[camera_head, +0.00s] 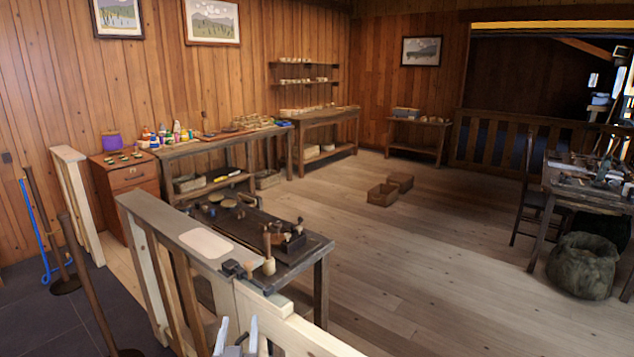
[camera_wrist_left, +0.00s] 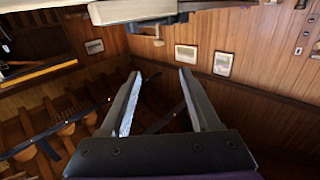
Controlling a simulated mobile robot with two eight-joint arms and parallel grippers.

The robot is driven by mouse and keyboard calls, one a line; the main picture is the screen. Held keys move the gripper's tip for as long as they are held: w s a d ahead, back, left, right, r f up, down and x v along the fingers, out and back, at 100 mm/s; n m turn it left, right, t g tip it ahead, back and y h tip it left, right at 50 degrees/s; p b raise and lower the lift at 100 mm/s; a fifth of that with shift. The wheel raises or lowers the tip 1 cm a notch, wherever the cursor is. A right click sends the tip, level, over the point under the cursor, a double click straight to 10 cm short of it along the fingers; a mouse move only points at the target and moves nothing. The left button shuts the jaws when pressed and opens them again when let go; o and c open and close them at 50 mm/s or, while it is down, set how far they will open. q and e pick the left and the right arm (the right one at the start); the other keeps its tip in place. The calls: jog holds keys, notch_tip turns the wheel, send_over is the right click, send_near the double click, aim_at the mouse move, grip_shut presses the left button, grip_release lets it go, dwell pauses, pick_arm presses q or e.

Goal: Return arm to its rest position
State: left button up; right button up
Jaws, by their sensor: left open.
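My left gripper (camera_head: 237,330) shows at the bottom edge of the head view, in front of the pale wooden railing, with its two light fingers pointing up. It is open, with nothing between the fingers. In the left wrist view the fingers of the left gripper (camera_wrist_left: 159,76) are spread apart and empty, with wood-panelled walls and framed pictures behind them. My right gripper is in neither view.
A pale railing (camera_head: 173,228) crosses the foreground near the gripper. Behind it, a dark workbench (camera_head: 312,250) holds a wooden mallet-like piece (camera_head: 268,255) and small turned items. Side tables (camera_head: 200,150) line the wall. The wooden floor (camera_head: 430,260) is mostly clear.

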pick_arm(q)
jog(key=s+d+f+m+g+h+p, duration=0.1)
jog(key=s+d+m+g+h+p, duration=0.15)
jog(key=s, duration=0.35)
jog(key=s+d+m+g+h+p, duration=0.1)
jog(key=s+d+g+h+p, duration=0.1)
jog(key=s+g+h+p, duration=0.3)
jog(key=s+a+f+n+g+y, duration=0.1)
jog(key=s+a+f+g+y, duration=0.1)
jog(key=s, duration=0.6)
jog(key=s+a+f+n+g+y+p, duration=0.1)
jog(key=s+a+f+g+y, duration=0.2)
jog(key=s, duration=0.6)
jog(key=shift+s+a+f, duration=0.15)
jog(key=shift+a+f, duration=0.1)
jog(key=shift+a, duration=0.2)
